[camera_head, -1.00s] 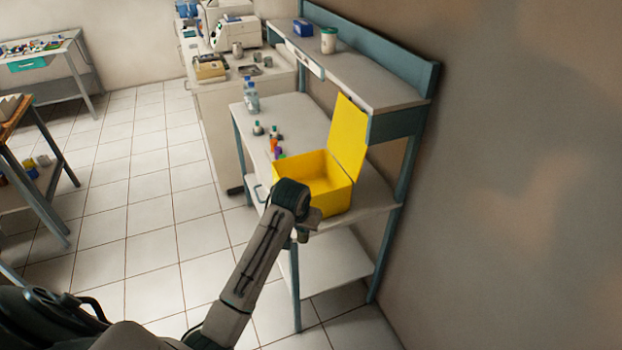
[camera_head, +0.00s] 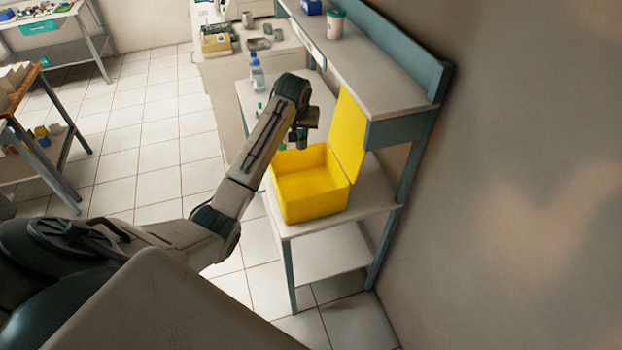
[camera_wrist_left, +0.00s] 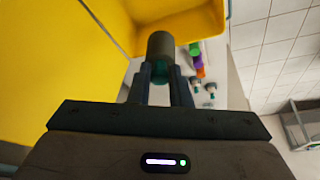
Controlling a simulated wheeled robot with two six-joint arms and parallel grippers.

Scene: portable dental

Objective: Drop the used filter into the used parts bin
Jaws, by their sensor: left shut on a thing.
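The used parts bin (camera_head: 308,205) is a yellow box with its lid raised at the right, standing on the workbench; it also shows in the left wrist view (camera_wrist_left: 205,22). My left gripper (camera_head: 301,137) is above the back part of the bin's opening in the head view. In the left wrist view the gripper (camera_wrist_left: 161,84) is shut on the used filter (camera_wrist_left: 160,46), a short grey cylinder with a teal end. The filter overlaps the bin's rim there, and its height above the bin is hard to judge. My right gripper is not in view.
The workbench (camera_head: 375,190) has an upper shelf (camera_head: 370,75) behind the bin, with a cup (camera_head: 335,24) on it. A bottle (camera_head: 257,74) stands on the bench beyond my arm. Several small coloured items (camera_wrist_left: 197,60) lie beside the bin.

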